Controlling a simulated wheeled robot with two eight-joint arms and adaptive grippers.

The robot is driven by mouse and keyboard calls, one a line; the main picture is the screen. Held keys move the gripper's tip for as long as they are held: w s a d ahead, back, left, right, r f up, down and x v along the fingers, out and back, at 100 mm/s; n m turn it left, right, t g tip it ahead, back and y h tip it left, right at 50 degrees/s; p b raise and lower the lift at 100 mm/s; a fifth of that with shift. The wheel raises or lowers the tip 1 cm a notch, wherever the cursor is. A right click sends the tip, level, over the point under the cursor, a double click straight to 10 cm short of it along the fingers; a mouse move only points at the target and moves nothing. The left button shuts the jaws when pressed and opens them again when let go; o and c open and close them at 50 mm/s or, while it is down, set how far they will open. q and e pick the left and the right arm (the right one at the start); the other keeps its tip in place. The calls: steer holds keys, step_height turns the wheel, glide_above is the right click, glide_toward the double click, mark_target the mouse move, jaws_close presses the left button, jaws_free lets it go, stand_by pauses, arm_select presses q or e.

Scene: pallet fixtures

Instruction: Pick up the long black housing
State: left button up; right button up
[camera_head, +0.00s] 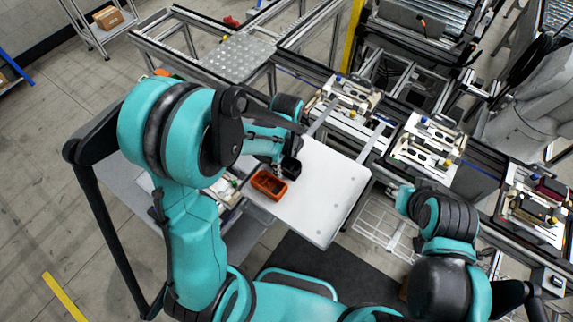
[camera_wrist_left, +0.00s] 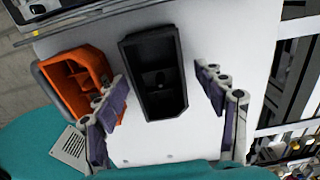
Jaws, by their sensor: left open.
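The long black housing (camera_wrist_left: 155,72) is an open, box-like black part lying on a white tabletop. In the left wrist view it sits between the spread fingers of my left gripper (camera_wrist_left: 163,98), which is open, with a gap on each side. In the head view the black housing (camera_head: 290,168) is small and partly hidden by my left gripper (camera_head: 272,158), which is over the table.
An orange open bin (camera_head: 269,185) stands close beside the black housing; it also shows left of it in the left wrist view (camera_wrist_left: 78,85). The white table (camera_head: 325,200) is bare to the right. Conveyor rails with pallet fixtures (camera_head: 428,146) run behind.

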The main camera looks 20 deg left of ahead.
arm_select(q)
steer(key=c, duration=1.3)
steer(key=shift+c, duration=0.2)
steer(key=shift+r, duration=0.15)
